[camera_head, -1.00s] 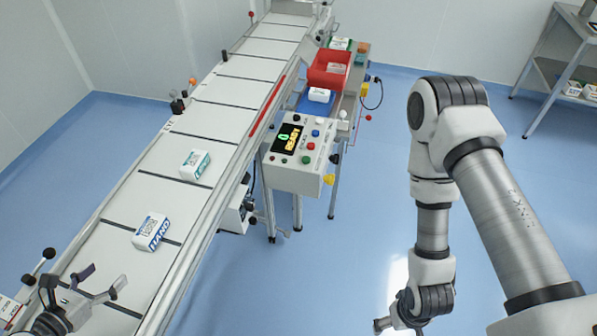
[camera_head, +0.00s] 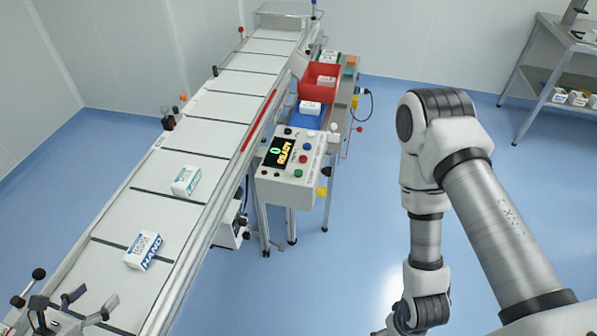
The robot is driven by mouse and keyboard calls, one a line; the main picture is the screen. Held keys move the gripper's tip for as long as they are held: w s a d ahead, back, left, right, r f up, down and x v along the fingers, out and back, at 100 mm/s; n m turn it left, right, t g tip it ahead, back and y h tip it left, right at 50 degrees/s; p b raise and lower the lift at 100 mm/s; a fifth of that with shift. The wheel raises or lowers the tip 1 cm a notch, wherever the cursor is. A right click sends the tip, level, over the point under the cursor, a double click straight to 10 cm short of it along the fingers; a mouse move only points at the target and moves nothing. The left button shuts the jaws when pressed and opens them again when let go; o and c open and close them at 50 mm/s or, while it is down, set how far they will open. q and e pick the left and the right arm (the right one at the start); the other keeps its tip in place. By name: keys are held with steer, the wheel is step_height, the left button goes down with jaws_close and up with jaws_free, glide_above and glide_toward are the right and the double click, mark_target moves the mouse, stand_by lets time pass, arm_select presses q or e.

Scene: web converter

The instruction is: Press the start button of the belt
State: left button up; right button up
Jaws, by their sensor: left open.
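The control box (camera_head: 287,182) stands on the right side of the conveyor belt (camera_head: 178,145). Its display (camera_head: 281,151) reads 0 READY in green and yellow. A green button (camera_head: 298,173) sits on its face, with a red button (camera_head: 303,159) and a blue button (camera_head: 309,146) above it. Two cartons, one teal and white (camera_head: 186,180) and one blue and white (camera_head: 143,250), lie on the belt. My left gripper (camera_head: 90,303) is open and empty at the bottom left, over the near belt, far from the box. My right gripper is almost wholly cut off below the bottom edge.
My right arm fills the right side, apart from the box. Behind the box are a red bin (camera_head: 321,79) and a blue surface (camera_head: 306,116) with a white carton. A yellow knob (camera_head: 321,191) sticks out from the box. A shelf (camera_head: 552,75) stands far right. The blue floor between is clear.

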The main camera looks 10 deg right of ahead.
jaws_close()
stand_by(1.1)
